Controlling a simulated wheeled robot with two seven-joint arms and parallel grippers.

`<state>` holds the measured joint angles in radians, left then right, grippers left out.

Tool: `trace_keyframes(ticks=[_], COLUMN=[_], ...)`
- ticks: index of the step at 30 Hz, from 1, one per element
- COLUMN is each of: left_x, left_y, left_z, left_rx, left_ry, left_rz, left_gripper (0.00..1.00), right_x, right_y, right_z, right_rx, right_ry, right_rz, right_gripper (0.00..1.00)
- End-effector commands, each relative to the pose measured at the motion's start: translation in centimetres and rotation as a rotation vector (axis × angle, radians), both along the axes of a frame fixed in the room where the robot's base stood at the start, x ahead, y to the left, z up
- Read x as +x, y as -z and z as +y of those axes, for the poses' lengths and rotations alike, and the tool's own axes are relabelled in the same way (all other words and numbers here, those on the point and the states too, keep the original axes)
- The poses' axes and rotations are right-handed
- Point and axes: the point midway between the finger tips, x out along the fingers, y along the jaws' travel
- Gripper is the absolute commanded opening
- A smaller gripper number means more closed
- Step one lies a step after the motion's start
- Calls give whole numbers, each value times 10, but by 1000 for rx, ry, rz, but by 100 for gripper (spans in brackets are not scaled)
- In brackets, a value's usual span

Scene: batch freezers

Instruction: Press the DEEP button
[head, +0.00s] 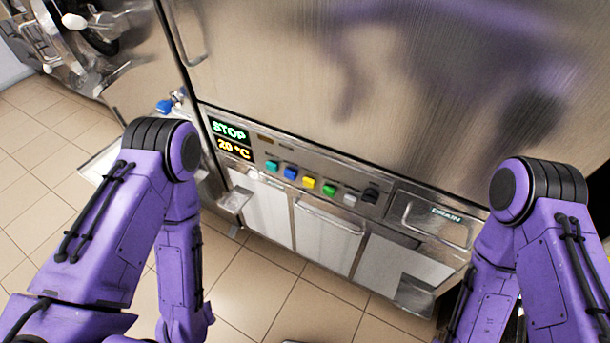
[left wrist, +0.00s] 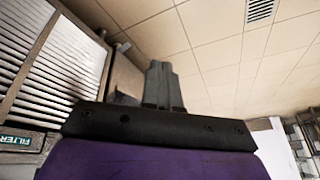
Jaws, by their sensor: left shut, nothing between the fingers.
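The freezer's control panel (head: 300,163) crosses the head view, with a row of coloured buttons: teal (head: 271,166), blue (head: 290,173), yellow (head: 308,182), green (head: 329,189) and pale grey (head: 350,199). Their labels are too small to read, so I cannot tell which is DEEP. The display (head: 232,138) left of the row reads STOP and 20 °C. My left gripper (left wrist: 163,85) is shut and empty in the left wrist view, with ceiling behind it. In the head view, my left arm hangs left of the panel, away from the buttons. My right gripper is out of view.
A black knob (head: 370,195) and a DRAIN drawer (head: 430,217) sit right of the buttons. Pale doors (head: 328,238) with handles are below, above a tiled floor (head: 265,290). A small metal ledge (head: 236,199) sticks out below the display. The space before the buttons is clear.

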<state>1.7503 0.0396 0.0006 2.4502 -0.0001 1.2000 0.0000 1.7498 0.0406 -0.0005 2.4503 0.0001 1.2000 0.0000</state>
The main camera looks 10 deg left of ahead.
Motion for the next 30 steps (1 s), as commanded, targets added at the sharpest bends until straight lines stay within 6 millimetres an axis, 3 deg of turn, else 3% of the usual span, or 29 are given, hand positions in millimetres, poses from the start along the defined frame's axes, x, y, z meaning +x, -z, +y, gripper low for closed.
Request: trace_keyframes(ticks=[5, 7, 10, 13, 18, 21, 25, 30], left_x=[1, 12, 49, 106, 191, 219, 232, 234], left_y=[1, 3, 6, -2, -53, -91, -128, -144], left_z=[0, -5, -25, -56, -107, -128, -141, -145], left_rx=[-2, -20, -95, -260, -728, -1055, -1394, -1527], left_ry=[-6, -41, -172, -403, -877, -1141, -1383, -1474], left_rz=[-8, -57, -234, -520, -1021, -1240, -1397, -1441], left_gripper=[0, 0, 0, 0, 0, 0, 0, 0], right_x=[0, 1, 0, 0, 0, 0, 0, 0], right_y=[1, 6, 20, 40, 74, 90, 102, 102], right_z=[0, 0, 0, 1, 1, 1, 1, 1], right_rx=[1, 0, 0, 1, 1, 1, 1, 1], right_ry=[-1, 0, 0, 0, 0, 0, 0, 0], right_rz=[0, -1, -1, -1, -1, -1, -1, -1], right_gripper=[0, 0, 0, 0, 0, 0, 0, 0])
